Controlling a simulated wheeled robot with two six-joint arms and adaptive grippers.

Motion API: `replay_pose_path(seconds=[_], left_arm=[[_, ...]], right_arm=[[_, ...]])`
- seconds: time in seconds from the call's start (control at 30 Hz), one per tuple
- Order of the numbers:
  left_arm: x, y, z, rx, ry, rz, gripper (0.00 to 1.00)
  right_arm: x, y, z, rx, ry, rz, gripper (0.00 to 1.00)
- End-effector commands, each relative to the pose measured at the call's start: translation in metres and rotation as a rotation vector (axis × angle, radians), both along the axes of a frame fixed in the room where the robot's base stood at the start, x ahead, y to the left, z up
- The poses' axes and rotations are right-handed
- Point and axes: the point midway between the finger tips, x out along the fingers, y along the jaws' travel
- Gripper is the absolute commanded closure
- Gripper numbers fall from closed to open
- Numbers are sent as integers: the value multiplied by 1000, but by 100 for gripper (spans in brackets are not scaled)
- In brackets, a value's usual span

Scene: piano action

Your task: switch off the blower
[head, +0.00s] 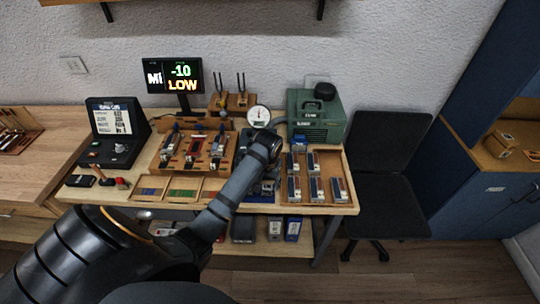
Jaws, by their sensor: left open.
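The blower (318,128) is a green box with a dark round cap on top and label plates on its front. It stands at the back right of the workbench. Its switch is too small to make out. My left arm reaches in from the lower left across the bench, its wrist just left of and in front of the blower. My left gripper (267,177) is open, low beyond the wrist and partly hidden by my arm; it appears apart from the blower. My right gripper is out of view.
A wooden tray (327,158) with several small blocks lies in front of the blower. A round dial gauge (259,116), a monitor (175,76) and a wooden rack (184,165) stand left of it. A dark chair (390,150) is right of the bench.

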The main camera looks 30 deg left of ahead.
Motion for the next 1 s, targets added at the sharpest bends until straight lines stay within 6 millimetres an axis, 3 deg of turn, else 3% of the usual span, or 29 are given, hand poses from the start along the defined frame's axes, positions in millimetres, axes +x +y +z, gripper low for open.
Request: replay_pose_path(seconds=[0.13, 0.3, 0.4, 0.5, 0.73, 1.0], left_arm=[[42, 22, 32, -24, 29, 101, 49], [82, 48, 87, -79, 76, 245, 49], [92, 56, 108, -107, 97, 298, 49], [96, 59, 117, -119, 108, 319, 49], [95, 59, 108, -120, 111, 321, 49], [95, 58, 53, -120, 112, 320, 49]], right_arm=[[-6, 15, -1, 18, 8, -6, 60], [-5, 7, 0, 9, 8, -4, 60], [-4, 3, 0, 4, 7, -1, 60], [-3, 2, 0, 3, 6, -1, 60], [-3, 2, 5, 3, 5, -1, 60], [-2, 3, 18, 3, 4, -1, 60]])
